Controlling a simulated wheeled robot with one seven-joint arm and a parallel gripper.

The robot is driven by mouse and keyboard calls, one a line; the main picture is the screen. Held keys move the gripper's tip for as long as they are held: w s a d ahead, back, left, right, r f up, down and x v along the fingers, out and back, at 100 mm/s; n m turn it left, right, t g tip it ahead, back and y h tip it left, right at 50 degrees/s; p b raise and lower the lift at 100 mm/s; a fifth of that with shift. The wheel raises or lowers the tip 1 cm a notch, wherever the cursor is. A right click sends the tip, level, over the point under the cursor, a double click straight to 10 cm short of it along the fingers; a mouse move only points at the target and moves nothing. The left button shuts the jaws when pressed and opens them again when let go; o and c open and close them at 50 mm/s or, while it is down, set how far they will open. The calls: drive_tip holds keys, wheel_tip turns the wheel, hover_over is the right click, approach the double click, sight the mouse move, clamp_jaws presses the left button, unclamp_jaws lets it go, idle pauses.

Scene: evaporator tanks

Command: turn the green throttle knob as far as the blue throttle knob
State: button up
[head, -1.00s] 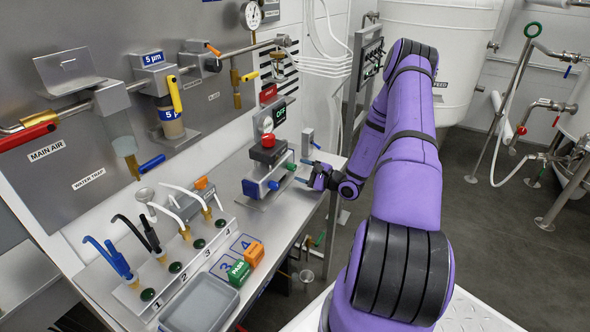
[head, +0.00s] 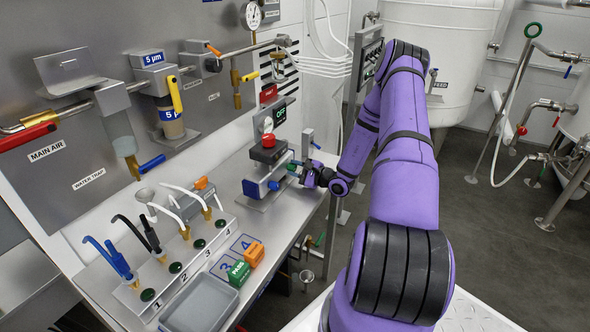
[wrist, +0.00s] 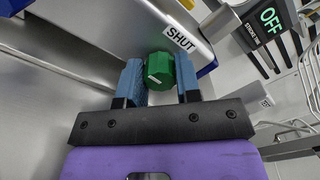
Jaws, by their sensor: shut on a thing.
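The green throttle knob (wrist: 160,70) sits between my gripper's (wrist: 160,80) two blue fingertips in the wrist view, below a SHUT label. My gripper is shut on it. A white mark shows on the knob's face, toward its lower left. In the head view the green knob (head: 291,167) is on the front of the bench unit (head: 266,172), and my gripper (head: 297,173) reaches it from the right. The blue throttle knob (head: 274,185) is on the same unit, lower left of the green one. Its mark is too small to read.
A red button (head: 268,141) tops the unit, with a display reading OFF (head: 280,117) behind it. A small grey post (head: 307,143) stands just right of the unit. The hose stand (head: 180,255), the green and orange blocks, and a grey tray (head: 200,303) are nearer.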

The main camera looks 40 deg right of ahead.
drive_tip(key=m, duration=0.3)
drive_tip(key=shift+m, duration=0.3)
drive_tip(key=m, duration=0.3)
drive_tip(key=shift+m, duration=0.3)
drive_tip(key=m, duration=0.6)
drive_tip(key=shift+d+m, duration=0.15)
drive_tip(key=shift+m, duration=0.15)
drive_tip(key=o, duration=0.9)
drive_tip(key=v, duration=1)
drive_tip(key=shift+s+d, duration=0.15)
drive_tip(key=shift+s, duration=0.2)
